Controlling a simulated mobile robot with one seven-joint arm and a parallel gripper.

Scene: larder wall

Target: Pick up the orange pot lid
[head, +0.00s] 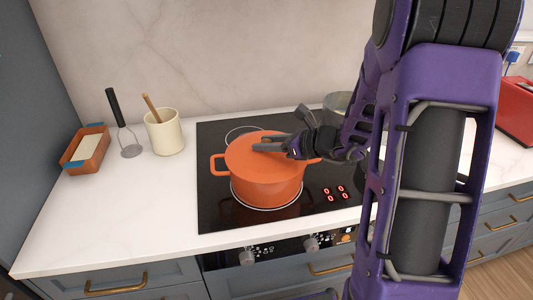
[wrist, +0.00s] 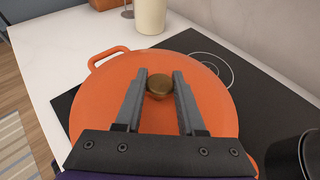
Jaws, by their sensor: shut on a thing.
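The orange pot lid (head: 248,155) sits on the orange pot (head: 267,190), which stands on the black cooktop. In the wrist view the lid (wrist: 100,110) fills the middle, with a round brass-coloured knob (wrist: 159,86) at its centre. My gripper (head: 268,143) reaches in from the right, low over the lid. In the head view the fingers hide the knob. The lid looks level on the pot.
The black cooktop (head: 215,210) is set in a white counter (head: 110,215). A cream crock (head: 164,133) with a wooden spoon, a masher (head: 129,142) and a terracotta dish (head: 85,151) stand to the left. A dark pot (wrist: 298,155) is at the wrist view's lower right.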

